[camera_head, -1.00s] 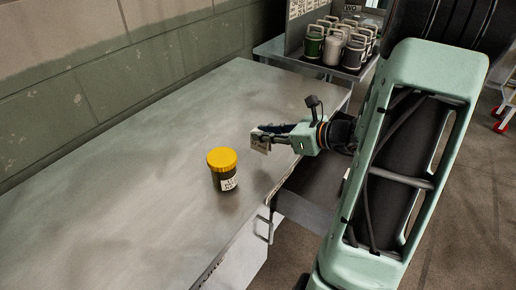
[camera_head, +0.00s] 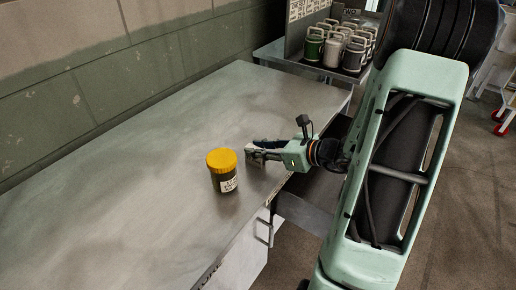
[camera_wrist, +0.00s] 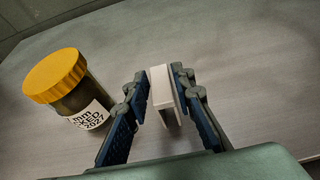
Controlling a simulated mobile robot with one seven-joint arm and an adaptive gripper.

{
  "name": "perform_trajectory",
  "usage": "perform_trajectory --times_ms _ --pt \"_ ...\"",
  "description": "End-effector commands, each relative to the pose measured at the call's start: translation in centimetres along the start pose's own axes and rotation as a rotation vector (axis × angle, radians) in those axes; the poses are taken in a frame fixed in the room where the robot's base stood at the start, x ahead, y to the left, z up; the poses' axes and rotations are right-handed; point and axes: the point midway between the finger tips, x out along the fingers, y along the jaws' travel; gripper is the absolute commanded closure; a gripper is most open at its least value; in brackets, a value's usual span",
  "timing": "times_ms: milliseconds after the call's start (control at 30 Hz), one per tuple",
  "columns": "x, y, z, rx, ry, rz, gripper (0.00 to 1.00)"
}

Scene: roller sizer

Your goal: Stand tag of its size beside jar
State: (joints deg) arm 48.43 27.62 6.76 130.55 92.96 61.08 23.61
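The jar (camera_head: 223,178) is dark with a yellow lid and a white printed label. It stands upright on the metal table, and shows at the left in the wrist view (camera_wrist: 72,88). My gripper (camera_head: 259,150) is low over the table just right of the jar. In the wrist view my gripper's blue-padded fingers (camera_wrist: 162,80) are on both sides of a small pale folded tag (camera_wrist: 164,92) and appear closed on it. The tag is upright, apart from the jar. I cannot tell whether its bottom edge touches the table. No writing on the tag is readable.
The metal table (camera_head: 120,200) is clear to the left and behind the jar. A rack (camera_head: 345,68) with several lidded canisters stands at the back right.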

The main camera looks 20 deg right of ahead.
Motion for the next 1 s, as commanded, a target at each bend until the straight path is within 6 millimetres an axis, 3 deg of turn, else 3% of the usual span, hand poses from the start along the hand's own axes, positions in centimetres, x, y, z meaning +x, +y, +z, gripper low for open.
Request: perform_trajectory --times_ms 467,1000 --pt "-0.4 -0.1 0.5 0.000 0.000 -0.001 0.66" --pt "-10.8 -0.1 0.4 0.000 0.000 -0.003 0.66"
